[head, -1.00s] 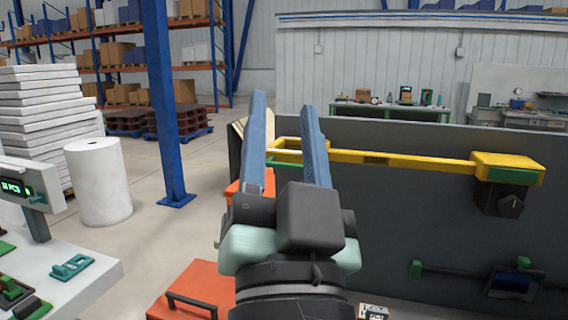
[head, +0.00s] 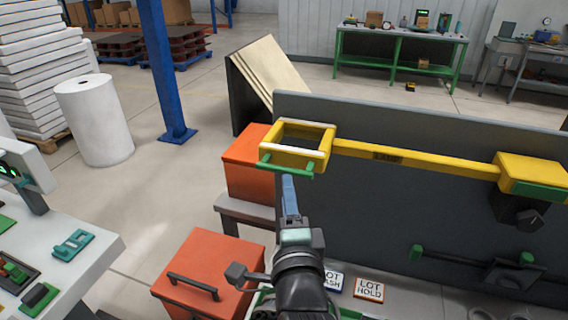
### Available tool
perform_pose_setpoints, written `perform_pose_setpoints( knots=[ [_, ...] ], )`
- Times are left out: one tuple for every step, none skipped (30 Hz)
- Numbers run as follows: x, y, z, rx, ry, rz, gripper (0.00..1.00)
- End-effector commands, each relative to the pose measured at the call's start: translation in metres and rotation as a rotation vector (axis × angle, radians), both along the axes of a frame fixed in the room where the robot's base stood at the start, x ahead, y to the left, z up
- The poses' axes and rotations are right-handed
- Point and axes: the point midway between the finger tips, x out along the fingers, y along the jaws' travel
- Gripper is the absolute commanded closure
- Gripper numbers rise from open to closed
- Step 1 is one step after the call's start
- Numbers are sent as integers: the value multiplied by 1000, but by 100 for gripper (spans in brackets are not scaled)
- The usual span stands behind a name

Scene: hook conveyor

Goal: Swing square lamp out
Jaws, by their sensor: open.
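The square lamp is a yellow square frame (head: 297,146) with an open middle, at the left end of a yellow arm (head: 410,160) marked with a dark label. The arm runs along the grey panel to a yellow block (head: 532,174) at the right, above a dark knob. A green bar handle (head: 286,167) lies along the frame's near edge. My gripper (head: 288,182) is just below the green handle, seen edge-on, so the gap between its fingers is hidden. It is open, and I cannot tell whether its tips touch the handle.
Orange boxes (head: 207,272) stand below and left of the lamp. A grey panel (head: 400,215) stands behind the arm, with a second dark fixture (head: 506,273) lower right. A white console (head: 55,265) is at left. Open floor lies between.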

Motion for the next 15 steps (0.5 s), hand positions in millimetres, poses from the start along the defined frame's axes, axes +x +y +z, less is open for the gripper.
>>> perform_pose_setpoints(
  knots=[
    [10, 1, 3, 0, 0, 1, 55],
    [15, 1, 3, -1, 0, 1, 55],
    [21, 2, 3, -1, 0, 1, 55],
    [26, 2, 4, -1, -1, 1, 55],
    [31, 3, 3, -1, 0, 1, 55],
    [37, 3, 3, -2, -1, 1, 55],
    [42, 4, 3, -2, 0, 1, 55],
    [46, 4, 3, -2, -1, 1, 55],
    [51, 5, 3, -2, -1, 1, 55],
    [55, 5, 3, -3, -1, 1, 55],
    [58, 5, 3, -2, -1, 1, 55],
    [62, 5, 2, -2, 0, 1, 55],
    [65, 6, 2, -2, -1, 1, 55],
    [67, 6, 2, -2, -1, 1, 55],
    [70, 6, 2, -2, -1, 1, 55]
  ],
)
